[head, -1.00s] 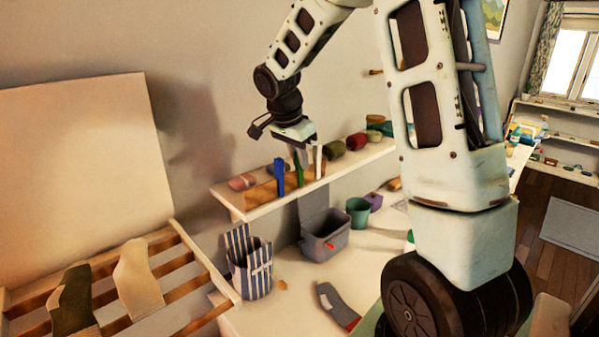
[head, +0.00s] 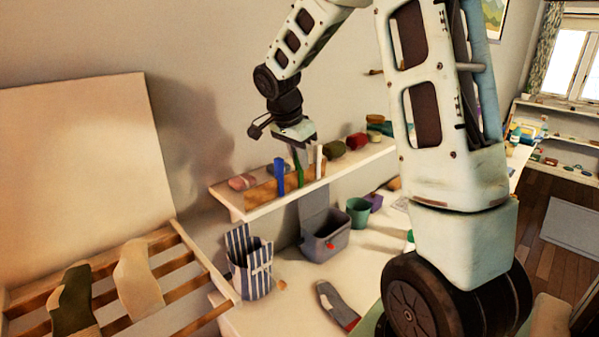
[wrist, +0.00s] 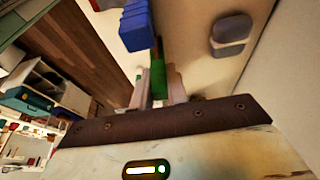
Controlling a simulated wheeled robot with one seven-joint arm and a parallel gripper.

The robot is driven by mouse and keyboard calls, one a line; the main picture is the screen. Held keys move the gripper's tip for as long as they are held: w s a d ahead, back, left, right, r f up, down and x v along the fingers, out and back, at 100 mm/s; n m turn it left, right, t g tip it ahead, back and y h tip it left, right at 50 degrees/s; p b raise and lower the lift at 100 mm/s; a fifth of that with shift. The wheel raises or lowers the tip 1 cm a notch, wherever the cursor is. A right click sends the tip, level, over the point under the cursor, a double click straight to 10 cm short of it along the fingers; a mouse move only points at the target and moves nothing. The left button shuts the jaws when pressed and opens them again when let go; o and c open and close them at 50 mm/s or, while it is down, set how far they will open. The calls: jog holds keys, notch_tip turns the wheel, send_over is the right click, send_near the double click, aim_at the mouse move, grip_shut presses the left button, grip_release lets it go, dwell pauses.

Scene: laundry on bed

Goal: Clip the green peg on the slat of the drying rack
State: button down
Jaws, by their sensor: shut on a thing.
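The green peg (head: 299,171) stands upright among pegs at the wooden holder on the wall shelf. My gripper (head: 299,158) is above the shelf, pointing down, with its fingers shut on the green peg. In the wrist view the green peg (wrist: 158,80) shows between the two pale fingers of my gripper (wrist: 158,88). Whether the peg is still seated in the holder I cannot tell. The drying rack (head: 222,284) with its wooden slats (head: 192,292) is at the lower left, well apart from my gripper.
A blue peg (head: 279,176) stands left of the green one, a white peg (head: 318,160) right. Rolled cloths (head: 335,149) lie along the shelf (head: 250,211). Socks (head: 138,278) hang over the rack's slats. A striped bag (head: 249,262) and grey bin (head: 325,238) stand below.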

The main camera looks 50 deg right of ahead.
jog(key=shift+r, duration=0.1)
jog(key=shift+r+p, duration=0.75)
jog(key=shift+r, duration=0.65)
jog(key=shift+r+p, duration=0.95)
jog(key=shift+r, duration=0.8)
